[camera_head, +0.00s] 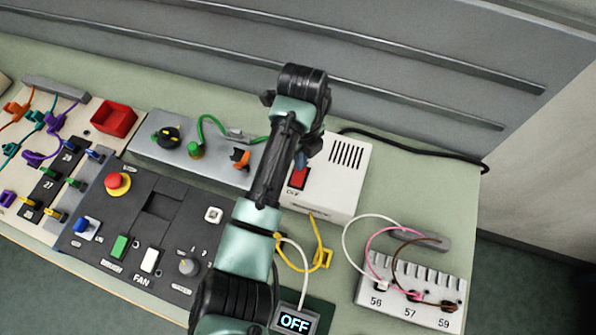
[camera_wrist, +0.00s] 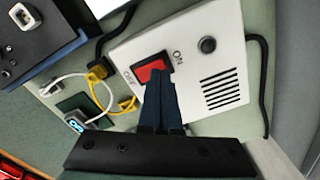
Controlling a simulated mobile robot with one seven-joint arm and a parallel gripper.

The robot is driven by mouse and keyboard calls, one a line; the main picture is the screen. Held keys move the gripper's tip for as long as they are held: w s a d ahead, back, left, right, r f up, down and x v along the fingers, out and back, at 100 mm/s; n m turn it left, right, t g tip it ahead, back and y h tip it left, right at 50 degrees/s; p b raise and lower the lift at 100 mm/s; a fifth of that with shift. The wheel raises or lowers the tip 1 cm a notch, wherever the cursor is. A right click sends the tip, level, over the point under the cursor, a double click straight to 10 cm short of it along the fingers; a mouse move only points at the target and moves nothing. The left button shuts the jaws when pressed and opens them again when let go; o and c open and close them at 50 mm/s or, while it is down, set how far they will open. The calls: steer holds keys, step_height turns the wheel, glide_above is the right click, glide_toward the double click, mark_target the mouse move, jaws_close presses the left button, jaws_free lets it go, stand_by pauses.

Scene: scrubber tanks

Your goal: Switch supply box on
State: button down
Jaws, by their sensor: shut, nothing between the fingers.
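The supply box is a white box (camera_head: 345,185) with a vent grille, right of centre on the bench. It also fills the middle of the wrist view (camera_wrist: 215,60). Its red rocker switch (camera_wrist: 153,68) lies between the printed words OFF and ON, and shows in the head view (camera_head: 298,178) beside my arm. My gripper (camera_wrist: 157,78) is shut and empty, its fingertips at the rocker's lower edge, toward the middle. I cannot tell whether they touch it. A small display (camera_head: 294,321) at the front reads OFF. My arm partly hides the box's left side.
A dark control panel (camera_head: 135,225) with buttons and a grey connector box (camera_head: 195,145) stand left of the supply box. A terminal block (camera_head: 412,290) with wires sits at the front right. A black cable (camera_head: 420,150) runs behind. Bare bench lies right of the supply box.

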steer(key=shift+f+b, duration=0.65)
steer(key=shift+f, duration=0.35)
steer(key=shift+s+r, duration=0.1)
steer(key=shift+r, duration=0.05)
step_height(320, 180, up, 7)
steer(key=p, duration=0.7)
stand_by(0.7)
